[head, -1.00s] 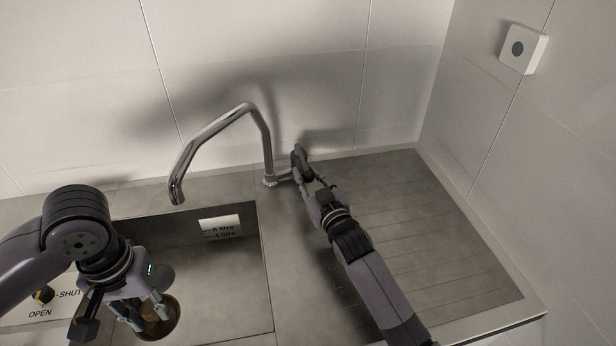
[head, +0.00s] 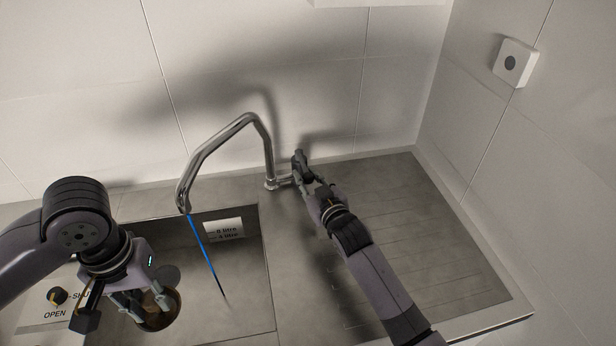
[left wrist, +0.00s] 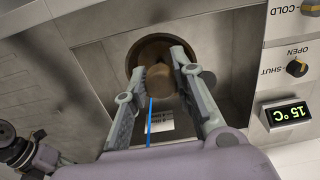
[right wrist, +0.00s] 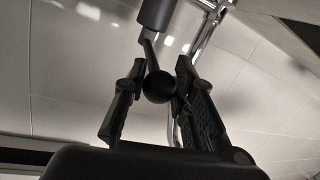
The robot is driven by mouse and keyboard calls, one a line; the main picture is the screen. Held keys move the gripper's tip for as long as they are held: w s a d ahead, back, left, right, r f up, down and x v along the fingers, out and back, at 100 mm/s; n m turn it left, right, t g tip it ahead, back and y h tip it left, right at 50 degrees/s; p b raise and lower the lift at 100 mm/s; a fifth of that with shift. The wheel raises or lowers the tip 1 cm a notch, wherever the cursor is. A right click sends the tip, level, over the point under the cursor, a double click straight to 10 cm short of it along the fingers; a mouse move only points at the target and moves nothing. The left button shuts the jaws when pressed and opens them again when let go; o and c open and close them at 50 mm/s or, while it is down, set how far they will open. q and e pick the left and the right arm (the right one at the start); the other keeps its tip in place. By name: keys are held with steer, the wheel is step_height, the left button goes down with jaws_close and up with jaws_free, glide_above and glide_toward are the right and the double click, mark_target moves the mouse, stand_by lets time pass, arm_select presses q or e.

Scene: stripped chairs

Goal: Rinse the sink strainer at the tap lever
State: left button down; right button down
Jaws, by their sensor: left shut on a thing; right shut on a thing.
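The brown round sink strainer (head: 166,308) is at my left gripper (head: 143,302), low over the sink (head: 250,285). In the left wrist view the brown strainer (left wrist: 188,78) lies between the fingertips, which are shut on it. Its far side is partly hidden by the fingers. My right gripper (head: 303,172) is shut at the tap lever (head: 284,181), beside the tap's foot. In the right wrist view the lever's dark ball end (right wrist: 158,87) sits between the fingers. A thin blue water stream (head: 208,258) falls from the tap spout (head: 184,205), right of the strainer and apart from it.
A black knob (head: 57,296) marked OPEN and SHUT is on the panel left of the sink. A white litre label (head: 222,228) is on the sink's back wall. The ribbed drainboard (head: 440,240) at right is clear apart from my right arm.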

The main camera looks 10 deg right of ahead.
steer(key=c, duration=1.3)
jaws_free()
steer(key=v, duration=1.2)
steer(key=shift+f, duration=0.25)
